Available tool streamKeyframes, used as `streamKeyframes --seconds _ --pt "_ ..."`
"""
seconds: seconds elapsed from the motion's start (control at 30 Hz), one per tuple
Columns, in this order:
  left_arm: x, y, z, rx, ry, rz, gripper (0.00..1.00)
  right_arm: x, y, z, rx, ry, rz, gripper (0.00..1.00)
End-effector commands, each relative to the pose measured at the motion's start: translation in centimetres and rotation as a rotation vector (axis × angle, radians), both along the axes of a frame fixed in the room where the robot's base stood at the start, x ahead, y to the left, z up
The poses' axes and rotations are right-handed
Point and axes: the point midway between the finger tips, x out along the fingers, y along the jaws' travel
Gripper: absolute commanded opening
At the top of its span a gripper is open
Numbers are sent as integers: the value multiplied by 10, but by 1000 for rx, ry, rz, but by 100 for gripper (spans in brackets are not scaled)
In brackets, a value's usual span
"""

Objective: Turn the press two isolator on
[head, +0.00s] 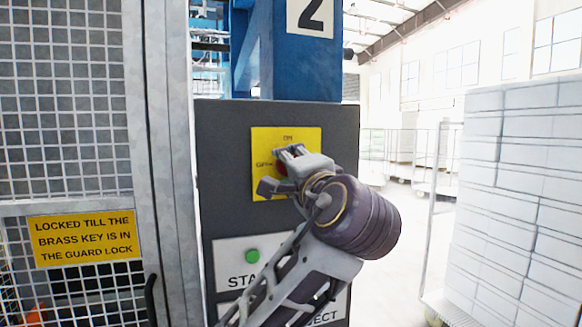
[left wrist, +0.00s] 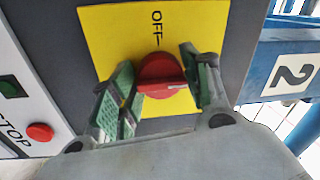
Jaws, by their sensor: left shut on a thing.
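The press two isolator is a red rotary knob on a yellow plate (head: 310,139) marked ON at the top and OFF at the left. In the head view my left gripper (head: 287,160) is at the knob and hides most of it. In the left wrist view the red knob (left wrist: 160,74) sits between the green-padded fingers of my left gripper (left wrist: 163,92), which is shut on it. Its raised bar lies across from finger to finger, roughly crosswise to the OFF mark. The ON mark is hidden in the wrist view. My right gripper is not in view.
A dark panel (head: 228,150) carries the plate, with a green START button (head: 252,256) below. The wrist view shows a red STOP button (left wrist: 40,132). A mesh guard door (head: 70,150) stands left. Stacked white boxes (head: 515,190) stand right.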

Motion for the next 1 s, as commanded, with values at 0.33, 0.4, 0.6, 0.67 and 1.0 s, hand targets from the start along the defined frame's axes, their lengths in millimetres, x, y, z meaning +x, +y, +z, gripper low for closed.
streamKeyframes --seconds 0.33,0.4,0.6,0.67,1.0 --pt "1 -1 -6 39 27 0 23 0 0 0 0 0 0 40" --pt "1 -1 -7 39 27 0 23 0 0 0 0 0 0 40" --pt "1 -2 -7 39 27 0 51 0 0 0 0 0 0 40" --pt "1 -2 -6 39 27 -1 59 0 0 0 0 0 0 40" --pt "1 -1 -3 36 17 0 68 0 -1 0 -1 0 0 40"
